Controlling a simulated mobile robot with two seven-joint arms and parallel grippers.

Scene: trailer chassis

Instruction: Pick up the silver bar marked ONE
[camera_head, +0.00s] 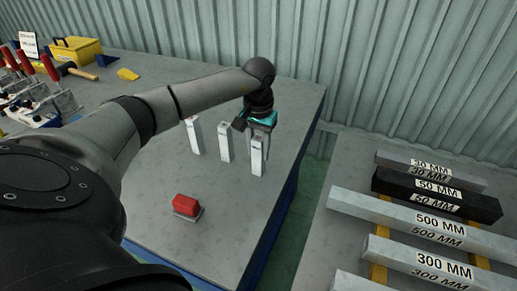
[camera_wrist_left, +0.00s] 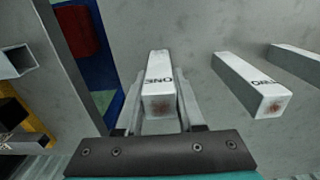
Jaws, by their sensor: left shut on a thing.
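The silver bar marked ONE (camera_head: 257,158) stands upright at the right end of a row of three silver bars on the grey table (camera_head: 223,239). In the left wrist view the ONE bar (camera_wrist_left: 159,82) shows its label between my fingers. My left gripper (camera_head: 262,128) reaches it from above and is shut on its upper part. I cannot tell whether its foot touches the table. The bar marked TWO (camera_wrist_left: 250,84) stands beside it, apart from the fingers. A third bar (camera_head: 194,136) stands further left, its label not readable. My right gripper is out of view.
A red block (camera_head: 186,206) lies on the table in front of the bars. Clamps (camera_head: 38,95) and a yellow bin (camera_head: 76,50) are at the far left. The table's right edge is close to the ONE bar. Labelled beams (camera_head: 427,222) lie further right.

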